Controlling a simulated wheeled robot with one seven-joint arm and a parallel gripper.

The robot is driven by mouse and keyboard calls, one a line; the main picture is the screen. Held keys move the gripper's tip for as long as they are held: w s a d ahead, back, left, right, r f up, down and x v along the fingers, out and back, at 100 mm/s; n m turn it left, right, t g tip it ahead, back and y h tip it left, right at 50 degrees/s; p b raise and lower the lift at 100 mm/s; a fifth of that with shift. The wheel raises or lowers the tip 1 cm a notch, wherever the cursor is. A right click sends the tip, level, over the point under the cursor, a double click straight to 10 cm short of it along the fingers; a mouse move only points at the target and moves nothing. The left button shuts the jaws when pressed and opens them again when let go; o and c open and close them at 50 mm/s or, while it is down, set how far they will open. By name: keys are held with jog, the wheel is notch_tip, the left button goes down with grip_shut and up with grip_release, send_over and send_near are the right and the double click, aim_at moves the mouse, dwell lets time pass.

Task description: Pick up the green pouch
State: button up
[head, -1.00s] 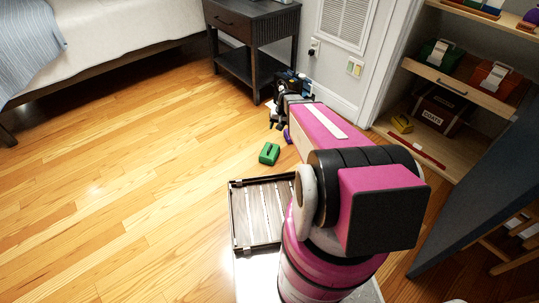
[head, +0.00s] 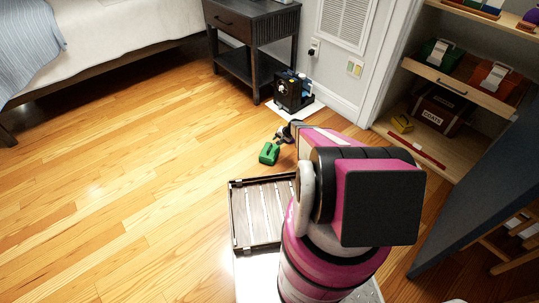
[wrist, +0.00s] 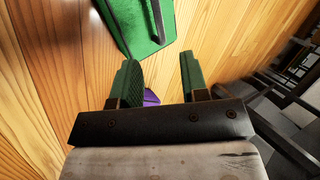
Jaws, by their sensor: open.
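The green pouch (head: 268,154) lies on the wooden floor just behind the slatted tray in the head view. In the wrist view the green pouch (wrist: 125,15) is at the top edge, partly cut off, beyond my fingertips. My gripper (head: 281,137) is low over the floor, close to the right of the pouch in the head view. In the wrist view my gripper (wrist: 159,60) has its two green-padded fingers apart, with nothing held between them. I cannot tell its exact height over the floor.
A small purple thing (wrist: 150,97) shows between my fingers, mostly hidden. A dark slatted tray (head: 233,215) is in front of the pouch. A black caddy (head: 290,92) stands on a white mat by the wall, near the nightstand (head: 240,27). Floor to the left is clear.

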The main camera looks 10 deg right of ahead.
aim_at(271, 145)
jog(key=x, duration=0.7)
jog(key=shift+w+a+f, duration=0.15)
jog(key=shift+a+f, duration=0.05)
jog(key=shift+f, duration=0.1)
grip_shut()
dwell(1.2)
